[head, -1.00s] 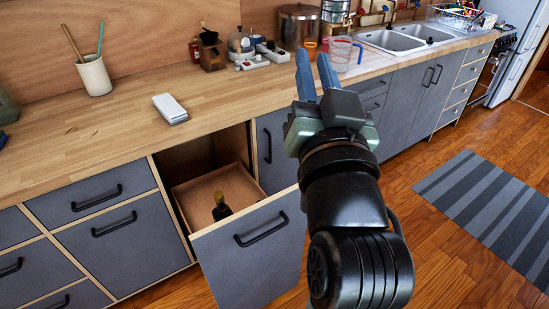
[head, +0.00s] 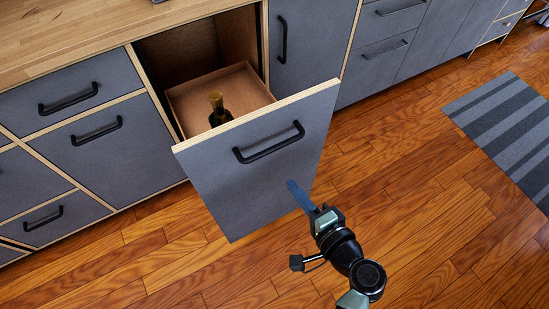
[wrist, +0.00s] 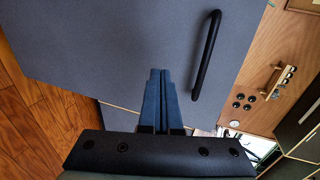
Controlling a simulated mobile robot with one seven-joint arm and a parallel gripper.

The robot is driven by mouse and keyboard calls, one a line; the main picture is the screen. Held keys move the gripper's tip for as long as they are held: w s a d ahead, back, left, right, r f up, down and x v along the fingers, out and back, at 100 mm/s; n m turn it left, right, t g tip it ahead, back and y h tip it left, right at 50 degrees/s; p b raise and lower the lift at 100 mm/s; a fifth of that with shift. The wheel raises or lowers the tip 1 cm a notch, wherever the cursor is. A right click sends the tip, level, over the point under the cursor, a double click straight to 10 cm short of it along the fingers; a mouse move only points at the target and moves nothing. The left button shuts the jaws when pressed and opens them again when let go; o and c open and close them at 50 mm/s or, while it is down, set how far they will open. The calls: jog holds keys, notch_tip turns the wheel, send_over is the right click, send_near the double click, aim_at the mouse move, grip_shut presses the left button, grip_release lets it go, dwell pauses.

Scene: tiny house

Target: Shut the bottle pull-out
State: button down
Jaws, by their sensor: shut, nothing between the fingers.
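The bottle pull-out (head: 255,180) stands open, its grey front well out from the cabinet. Its black bar handle (head: 270,143) is on the front, and it also shows in the wrist view (wrist: 206,55). A dark bottle (head: 218,108) with a yellowish top stands inside the wooden box (head: 250,88) behind the front. My gripper (head: 292,186) is shut and empty, with its blue fingers pointing at the lower right part of the front. In the wrist view the shut fingertips (wrist: 158,73) lie over the grey front, left of the handle. I cannot tell whether they touch it.
Closed grey drawers (head: 65,90) lie to the left and closed cabinet doors (head: 310,45) to the right. The wooden counter (head: 75,45) runs above. The wood floor (head: 410,190) before the cabinets is clear, with a striped grey rug (head: 510,125) at the right.

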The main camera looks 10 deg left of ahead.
send_over(274, 160)
jog(key=s+d, duration=0.1)
jog(key=s, duration=0.3)
jog(key=f, duration=0.2)
jog(key=shift+w+a+r+b, duration=0.1)
jog(key=shift+a+b, duration=0.15)
jog(key=shift+b, duration=0.2)
